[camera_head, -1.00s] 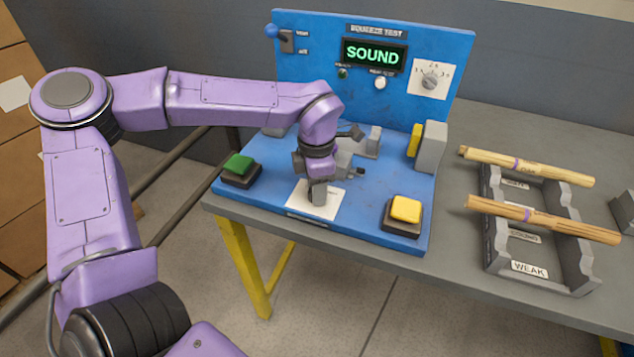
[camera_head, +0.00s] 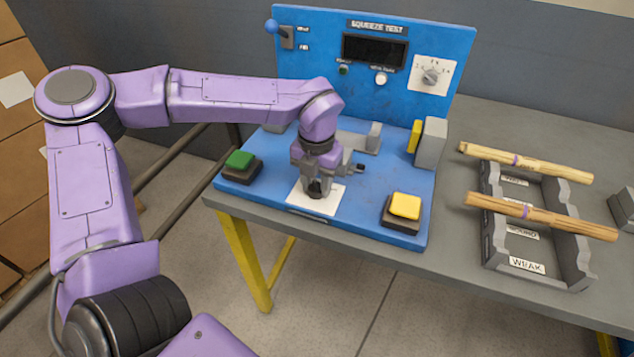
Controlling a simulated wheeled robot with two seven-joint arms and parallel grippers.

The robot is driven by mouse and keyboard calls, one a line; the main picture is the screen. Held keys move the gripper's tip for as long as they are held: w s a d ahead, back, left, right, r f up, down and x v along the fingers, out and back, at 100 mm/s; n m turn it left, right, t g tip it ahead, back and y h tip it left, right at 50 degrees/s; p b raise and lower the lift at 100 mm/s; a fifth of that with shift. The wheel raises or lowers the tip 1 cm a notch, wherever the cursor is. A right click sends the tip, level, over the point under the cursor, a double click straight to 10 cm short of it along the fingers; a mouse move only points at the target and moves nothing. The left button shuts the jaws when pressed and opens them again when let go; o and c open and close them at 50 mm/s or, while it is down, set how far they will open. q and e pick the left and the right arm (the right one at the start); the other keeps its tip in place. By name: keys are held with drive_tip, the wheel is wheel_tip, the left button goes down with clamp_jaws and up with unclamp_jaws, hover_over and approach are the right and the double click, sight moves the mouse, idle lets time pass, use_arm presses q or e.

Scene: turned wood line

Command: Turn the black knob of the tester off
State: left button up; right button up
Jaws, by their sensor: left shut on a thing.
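The blue tester (camera_head: 375,140) stands on the grey bench. Its display (camera_head: 375,49) is dark. The black knob (camera_head: 315,191) sits on a white plate on the tester's base and is mostly hidden under my left gripper. My left gripper (camera_head: 318,182) points down over the plate and is shut on the knob. My right gripper is out of view.
A green button (camera_head: 240,160) is left of the knob and a yellow button (camera_head: 405,206) right of it. A blue-tipped lever (camera_head: 272,27) and a dial (camera_head: 431,76) are on the back panel. A grey rack (camera_head: 489,245) holding two wooden pieces (camera_head: 545,218) stands at the right.

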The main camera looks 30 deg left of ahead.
sight(317, 183)
use_arm(q)
drive_tip(key=shift+n, duration=0.9)
drive_tip(key=o, duration=1)
drive_tip(key=shift+o, duration=0.2)
wheel_tip(317, 183, up, 11)
drive_tip(key=shift+f, duration=0.2)
